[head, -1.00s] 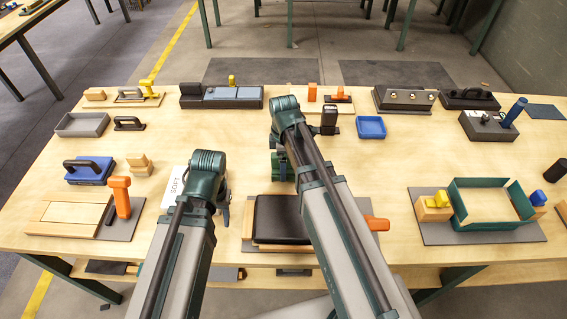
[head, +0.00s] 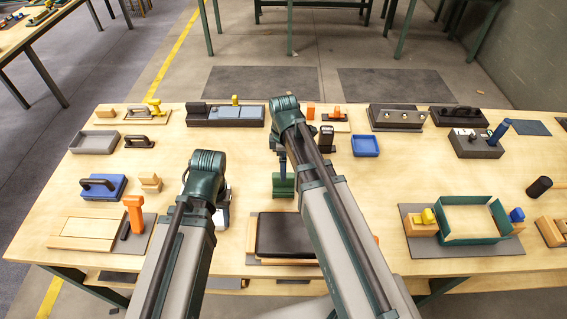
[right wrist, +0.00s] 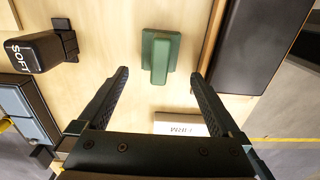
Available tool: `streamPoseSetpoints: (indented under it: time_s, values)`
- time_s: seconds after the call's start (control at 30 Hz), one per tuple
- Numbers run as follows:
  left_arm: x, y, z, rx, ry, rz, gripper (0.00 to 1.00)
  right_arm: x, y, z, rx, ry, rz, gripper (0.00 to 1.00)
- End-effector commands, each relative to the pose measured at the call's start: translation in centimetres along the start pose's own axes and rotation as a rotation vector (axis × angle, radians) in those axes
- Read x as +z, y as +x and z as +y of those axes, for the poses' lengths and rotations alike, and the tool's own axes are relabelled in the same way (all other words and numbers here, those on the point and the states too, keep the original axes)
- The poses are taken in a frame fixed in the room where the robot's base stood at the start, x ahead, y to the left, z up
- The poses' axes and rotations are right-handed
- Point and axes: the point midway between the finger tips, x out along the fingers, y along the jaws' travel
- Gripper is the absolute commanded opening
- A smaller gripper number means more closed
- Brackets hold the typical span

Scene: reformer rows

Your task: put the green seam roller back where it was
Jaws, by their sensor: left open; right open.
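The green piece (head: 284,186), which I take for the seam roller, sits on the wooden table just beyond the black pad (head: 285,236). My right arm partly covers it in the head view. In the right wrist view the green piece (right wrist: 160,55) has a raised narrow bar and stands ahead of my right gripper (right wrist: 160,95). That gripper is open, with nothing between its fingers. My left gripper (head: 223,192) is open left of the green piece, mostly hidden behind its own wrist.
A white block marked FIRM (right wrist: 181,124) lies close to my right fingers. A black block marked SOFT (right wrist: 36,52) stands upper left there. A blue tray (head: 365,146) and a green-walled frame (head: 470,239) are to the right.

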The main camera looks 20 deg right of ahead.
Motion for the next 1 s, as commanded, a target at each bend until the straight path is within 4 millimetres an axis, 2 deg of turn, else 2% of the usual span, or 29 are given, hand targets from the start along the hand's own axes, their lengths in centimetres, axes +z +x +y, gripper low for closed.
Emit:
streamPoseSetpoints:
  time_s: [0.03, 0.1, 0.33, 0.43, 0.57, 0.8, 0.9, 1.0]
  values:
    - [0.1, -1.3, -0.1, 0.000, 0.000, 0.000, 0.50, 0.0, -1.3, 0.0, 0.000, 0.000, 0.000, 1.00]
    - [0.1, -1.9, -0.2, 0.000, 0.001, 0.000, 0.50, 0.0, -1.9, 0.0, 0.000, 0.000, 0.000, 1.00]
    - [0.1, -2.3, -0.2, 0.000, 0.001, 0.000, 0.50, 0.0, -2.3, 0.0, 0.000, 0.001, 0.000, 1.00]
    - [0.1, -2.2, -0.2, 0.000, 0.001, 0.000, 0.50, -0.5, -2.2, -0.9, -0.001, 0.036, -0.004, 1.00]
    - [0.1, -2.2, -0.2, 0.000, 0.001, 0.000, 0.50, -2.2, -2.2, -4.4, -0.003, 0.199, -0.024, 1.00]
    - [0.1, -2.2, -0.2, 0.000, 0.001, 0.000, 0.50, -5.0, -2.3, -12.1, 0.021, 0.634, -0.075, 1.00]
    - [0.1, -2.2, -0.2, 0.000, 0.001, 0.000, 0.50, -5.6, -2.3, -14.4, 0.036, 0.776, -0.088, 1.00]
    - [0.1, -2.2, -0.2, 0.000, 0.001, 0.000, 0.50, -5.9, -2.4, -15.8, 0.049, 0.879, -0.096, 1.00]
